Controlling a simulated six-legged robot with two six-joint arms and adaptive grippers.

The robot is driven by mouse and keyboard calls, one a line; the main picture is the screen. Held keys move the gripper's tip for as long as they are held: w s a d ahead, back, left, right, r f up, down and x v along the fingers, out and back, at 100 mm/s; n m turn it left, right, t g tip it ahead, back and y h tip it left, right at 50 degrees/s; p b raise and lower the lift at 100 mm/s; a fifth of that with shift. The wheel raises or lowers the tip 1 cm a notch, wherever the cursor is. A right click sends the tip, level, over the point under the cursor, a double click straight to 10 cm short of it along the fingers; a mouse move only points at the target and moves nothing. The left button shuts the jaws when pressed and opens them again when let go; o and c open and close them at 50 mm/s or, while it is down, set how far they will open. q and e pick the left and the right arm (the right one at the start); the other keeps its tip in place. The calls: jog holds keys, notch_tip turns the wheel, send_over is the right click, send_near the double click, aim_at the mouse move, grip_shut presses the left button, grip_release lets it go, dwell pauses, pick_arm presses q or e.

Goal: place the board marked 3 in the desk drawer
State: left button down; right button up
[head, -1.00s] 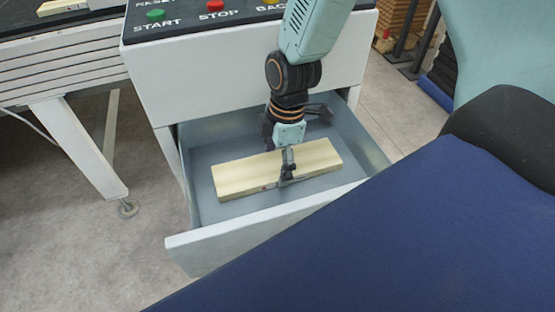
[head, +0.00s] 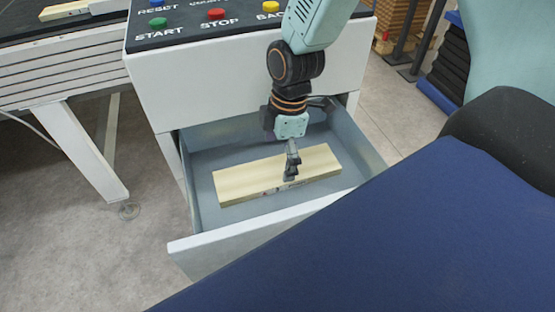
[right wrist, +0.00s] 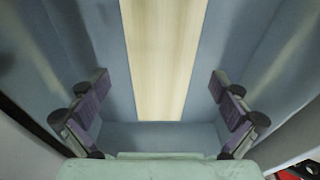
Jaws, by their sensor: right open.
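A pale wooden board (head: 245,180) lies flat on the floor of the open grey desk drawer (head: 279,233). Small marks show on its near edge, but I cannot read a number. My right gripper (head: 306,140) is open and empty above the board, its fingers spread to either side. In the right wrist view the board (right wrist: 165,60) runs lengthwise between the open fingers of the right gripper (right wrist: 159,88), below them, with drawer floor bare on both sides. My left gripper is not in view.
The desk's control panel (head: 190,27) with coloured buttons is above the drawer. A conveyor (head: 65,60) with another board (head: 65,11) stands at the left. A dark blue surface (head: 370,235) fills the lower right. Grey floor (head: 80,245) is clear at lower left.

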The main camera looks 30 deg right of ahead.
aim_at(283, 168)
notch_tip(283, 168, up, 9)
jog(key=d+p, duration=0.1)
jog(key=p, duration=0.1)
jog(key=shift+s+p, duration=0.2)
jog(key=shift+p, duration=0.1)
jog(key=shift+f, duration=0.15)
